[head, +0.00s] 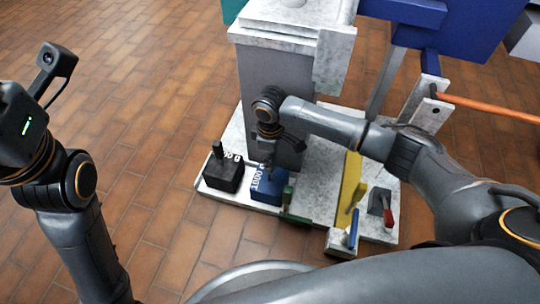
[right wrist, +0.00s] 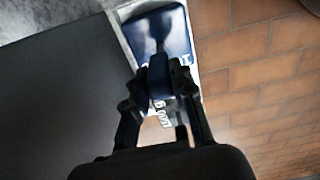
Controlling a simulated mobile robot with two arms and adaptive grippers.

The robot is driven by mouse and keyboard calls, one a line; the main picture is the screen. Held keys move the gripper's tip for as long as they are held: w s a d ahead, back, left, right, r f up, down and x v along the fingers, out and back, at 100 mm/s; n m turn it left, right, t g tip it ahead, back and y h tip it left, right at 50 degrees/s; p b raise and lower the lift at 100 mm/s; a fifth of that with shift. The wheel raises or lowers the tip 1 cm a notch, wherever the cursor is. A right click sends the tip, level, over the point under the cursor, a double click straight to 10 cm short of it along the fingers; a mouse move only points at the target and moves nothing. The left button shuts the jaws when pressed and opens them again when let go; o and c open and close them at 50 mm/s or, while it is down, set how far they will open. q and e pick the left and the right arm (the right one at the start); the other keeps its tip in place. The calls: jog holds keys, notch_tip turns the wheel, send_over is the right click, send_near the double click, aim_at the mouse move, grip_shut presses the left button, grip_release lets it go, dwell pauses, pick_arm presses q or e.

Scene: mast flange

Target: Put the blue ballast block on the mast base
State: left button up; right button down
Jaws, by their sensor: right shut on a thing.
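The blue ballast block (head: 267,187), with white lettering on it, is at the front of the pale mottled mast base (head: 328,190), beside a black block. My right gripper (head: 268,158) is above the blue block, pointing down. In the right wrist view, my right gripper (right wrist: 160,78) is shut on the block's upright handle, with the blue body (right wrist: 160,30) beyond it. I cannot tell whether the block touches the surface under it. My left gripper's dark housing is at the left edge of the head view; its fingers are out of view.
The black block (head: 223,172) with a knob stands close left of the blue one. A grey column (head: 268,95) rises right behind. Green, yellow, blue and red handled parts sit to the right. An orange rod (head: 485,104) sticks out at right. Brick floor lies open at left.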

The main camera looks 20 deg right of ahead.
jog(key=shift+f, duration=0.1)
dwell(0.3)
jog(key=c, duration=1.1)
grip_release()
jog(key=shift+f, duration=0.15)
